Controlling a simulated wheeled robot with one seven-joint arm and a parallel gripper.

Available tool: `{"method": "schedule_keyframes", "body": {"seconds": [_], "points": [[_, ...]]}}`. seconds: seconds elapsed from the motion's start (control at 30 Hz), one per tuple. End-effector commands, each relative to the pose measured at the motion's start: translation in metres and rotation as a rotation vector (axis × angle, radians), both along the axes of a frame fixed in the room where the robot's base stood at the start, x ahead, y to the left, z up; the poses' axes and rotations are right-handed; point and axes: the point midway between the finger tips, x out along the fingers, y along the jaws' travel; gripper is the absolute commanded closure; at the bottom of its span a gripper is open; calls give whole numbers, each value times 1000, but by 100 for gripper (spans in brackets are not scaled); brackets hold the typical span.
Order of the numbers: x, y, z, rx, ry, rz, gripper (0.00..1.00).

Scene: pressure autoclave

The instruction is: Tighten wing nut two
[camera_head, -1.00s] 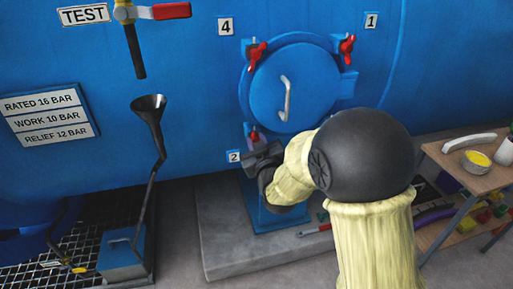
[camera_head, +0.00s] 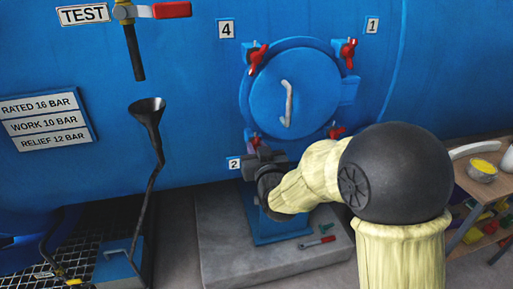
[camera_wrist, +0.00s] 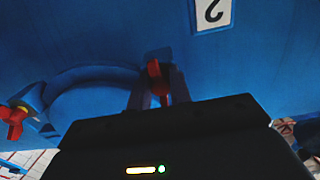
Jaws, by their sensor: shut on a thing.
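Wing nut two is the red nut (camera_wrist: 155,80) beside the label "2" (camera_head: 234,163). In the wrist view it sits between the two fingers of my gripper (camera_wrist: 158,98), which is shut on it. In the head view my gripper (camera_head: 262,158) is at the lower left of the round blue door (camera_head: 292,92) and hides most of this nut. The door looks closed, with a grey handle (camera_head: 289,104) on its face.
Other red wing nuts sit at the door's upper left (camera_head: 258,57), upper right (camera_head: 348,52) and lower right (camera_head: 336,132). A wrench (camera_head: 317,243) lies on the concrete plinth (camera_head: 225,245). A wooden bench (camera_head: 478,185) stands at right. A black funnel (camera_head: 148,110) stands at left.

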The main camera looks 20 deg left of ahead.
Motion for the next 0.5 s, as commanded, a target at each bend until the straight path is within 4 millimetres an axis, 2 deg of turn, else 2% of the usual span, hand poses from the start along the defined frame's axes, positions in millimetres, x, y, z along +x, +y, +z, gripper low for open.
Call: {"method": "schedule_keyframes", "body": {"seconds": [0.03,0.13,0.5], "points": [[-1,0,-4,-5,10,0,78],[-1,0,-4,-5,9,0,58],[-3,-2,-1,-2,2,0,58]]}}
